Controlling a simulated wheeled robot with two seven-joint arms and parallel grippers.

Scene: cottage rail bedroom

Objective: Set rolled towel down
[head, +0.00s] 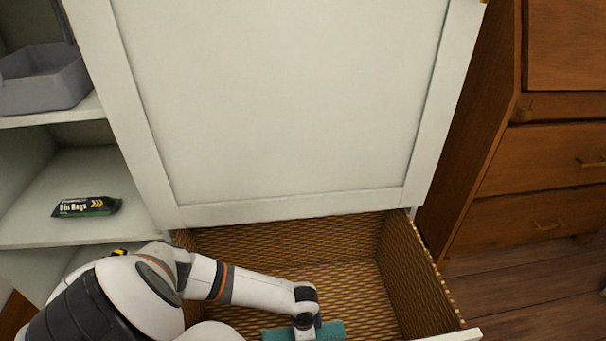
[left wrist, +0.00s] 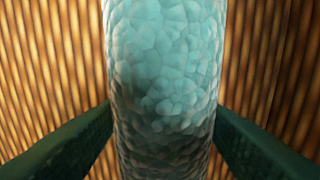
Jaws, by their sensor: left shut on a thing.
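The rolled towel (head: 331,331) is teal and shows at the bottom edge of the head view, inside or just over the open woven drawer (head: 350,290). My left gripper (head: 305,333) is at the towel, its fingers hidden under the wrist in the head view. In the left wrist view the towel (left wrist: 165,80) runs lengthwise between the two dark fingers, which are shut on it. Woven wall or floor (left wrist: 265,50) shows on both sides of the towel. I cannot tell whether the towel touches the drawer floor. My right gripper is not in view.
A white cabinet door panel (head: 280,100) stands above the drawer. Shelves at left hold a grey caddy (head: 45,80) and a bin bags pack (head: 87,207). A wooden chest of drawers (head: 550,180) stands at right. The visible drawer floor around the towel looks clear.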

